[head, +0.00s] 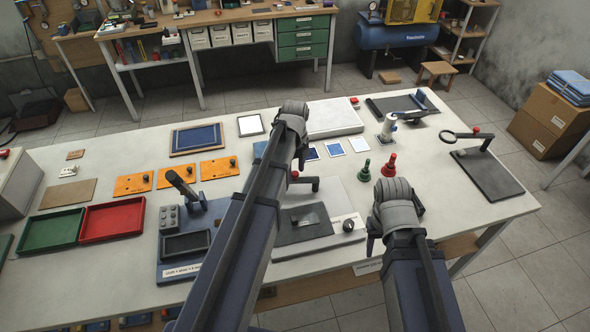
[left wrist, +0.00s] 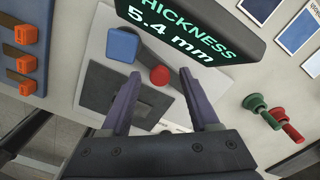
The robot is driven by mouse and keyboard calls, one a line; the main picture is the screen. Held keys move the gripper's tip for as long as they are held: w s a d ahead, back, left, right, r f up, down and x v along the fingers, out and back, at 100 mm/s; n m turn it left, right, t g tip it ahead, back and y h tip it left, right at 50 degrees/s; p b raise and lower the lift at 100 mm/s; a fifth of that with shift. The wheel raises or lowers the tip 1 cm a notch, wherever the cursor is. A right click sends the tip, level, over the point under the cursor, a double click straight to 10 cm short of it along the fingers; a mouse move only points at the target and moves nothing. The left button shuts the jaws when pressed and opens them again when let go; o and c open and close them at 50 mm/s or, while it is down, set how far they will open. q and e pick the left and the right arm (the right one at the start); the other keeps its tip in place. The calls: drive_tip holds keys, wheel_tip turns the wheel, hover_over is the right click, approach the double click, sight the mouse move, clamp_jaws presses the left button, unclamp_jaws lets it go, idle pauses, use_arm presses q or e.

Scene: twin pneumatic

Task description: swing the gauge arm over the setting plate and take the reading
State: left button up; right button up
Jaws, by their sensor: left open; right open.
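A red knob (left wrist: 159,75) shows between my left fingertips in the left wrist view, with a gap on each side. In the head view the red knob (head: 294,174) shows beside my left arm, next to a dark arm-like part (head: 308,184). My left gripper (left wrist: 161,78) is open; my own arm mostly hides it in the head view. A dark plate (head: 300,232) lies on a pale base (head: 275,251) below. A dark display (left wrist: 190,30) reads "THICKNESS 5.4 mm". My right gripper (head: 395,225) is open, right of the base. I cannot tell whether the gauge arm is over the plate.
A green handle (head: 364,170) and a red handle (head: 388,165) stand right of the base. A blue block (left wrist: 123,45) is near the knob. A blue fixture (head: 171,268), red tray (head: 112,219) and green tray (head: 52,230) are left. A ring stand (head: 487,172) is at right.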

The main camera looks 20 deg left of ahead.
sight(296, 174)
use_arm(q)
wheel_tip(296, 174, up, 8)
drive_tip(key=p, duration=0.8)
drive_tip(key=shift+f, duration=0.1)
drive_tip(key=shift+s+d+f, duration=0.1)
drive_tip(key=shift+d+f, duration=0.05)
drive_tip(key=shift+d, duration=0.05)
drive_tip(key=s+d+f+n+b, duration=0.4)
drive_tip(key=s+d+n+b, duration=0.1)
drive_tip(key=s+d+n, duration=0.3)
drive_tip(key=s+d+f+n+y+b, duration=0.1)
drive_tip(key=s+d+f+n+b, duration=0.4)
drive_tip(key=s+d+n, duration=0.4)
drive_tip(key=shift+s+d+f+n, duration=0.2)
drive_tip(key=shift+s+f+n, duration=0.1)
drive_tip(key=shift+s+n, duration=0.4)
